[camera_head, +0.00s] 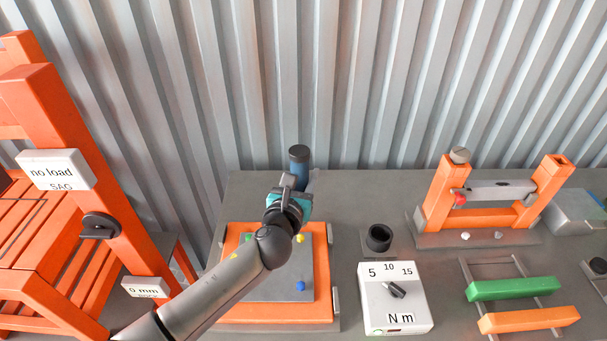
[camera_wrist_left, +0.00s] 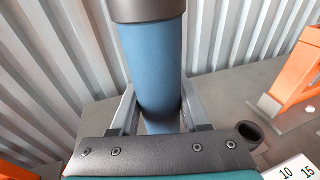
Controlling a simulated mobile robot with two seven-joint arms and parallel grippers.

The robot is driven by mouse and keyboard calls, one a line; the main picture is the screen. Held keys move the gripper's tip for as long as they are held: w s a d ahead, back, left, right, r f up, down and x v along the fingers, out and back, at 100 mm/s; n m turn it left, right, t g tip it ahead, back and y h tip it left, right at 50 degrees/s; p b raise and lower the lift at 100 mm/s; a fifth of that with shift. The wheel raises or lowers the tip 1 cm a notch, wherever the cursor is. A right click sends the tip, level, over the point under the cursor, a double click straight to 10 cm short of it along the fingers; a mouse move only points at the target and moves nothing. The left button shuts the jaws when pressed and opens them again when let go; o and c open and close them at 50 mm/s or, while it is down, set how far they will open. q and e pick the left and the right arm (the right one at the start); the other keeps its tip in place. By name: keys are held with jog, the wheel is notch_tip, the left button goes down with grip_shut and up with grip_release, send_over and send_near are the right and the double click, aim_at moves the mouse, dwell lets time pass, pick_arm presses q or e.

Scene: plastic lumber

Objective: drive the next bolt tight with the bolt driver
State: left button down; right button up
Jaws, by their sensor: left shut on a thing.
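My left gripper (camera_head: 297,182) is shut on the bolt driver (camera_head: 299,161), a blue cylinder with a dark grey cap. In the left wrist view the blue driver (camera_wrist_left: 152,60) stands between the two fingers, its lower end hidden behind the gripper body. An orange board with a grey plate (camera_head: 276,291) lies below my left arm. My arm covers part of the plate. Whether the driver touches a bolt cannot be seen. My right gripper is not in view.
A white torque box (camera_head: 410,315) marked 5, 10, 15 N m with a dial stands right of the board. A dark round holder (camera_head: 379,238) is behind it. An orange frame (camera_head: 490,216) and green and orange bars (camera_head: 513,288) lie right. An orange chair (camera_head: 60,150) stands left.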

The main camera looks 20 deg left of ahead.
pick_arm(q)
jog(key=shift+f+b, duration=2.1)
jog(key=shift+f, duration=0.55)
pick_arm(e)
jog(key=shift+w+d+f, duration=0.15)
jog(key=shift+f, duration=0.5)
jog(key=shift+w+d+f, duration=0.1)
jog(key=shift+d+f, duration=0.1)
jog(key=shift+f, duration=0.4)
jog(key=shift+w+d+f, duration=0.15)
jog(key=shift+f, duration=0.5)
pick_arm(q)
jog(key=shift+p, duration=0.4)
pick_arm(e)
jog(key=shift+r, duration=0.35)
pick_arm(q)
jog(key=shift+f+b, duration=1)
jog(key=shift+f, duration=0.3)
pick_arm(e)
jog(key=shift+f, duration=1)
pick_arm(q)
jog(key=shift+s+f, duration=0.15)
jog(key=shift+f, duration=0.15)
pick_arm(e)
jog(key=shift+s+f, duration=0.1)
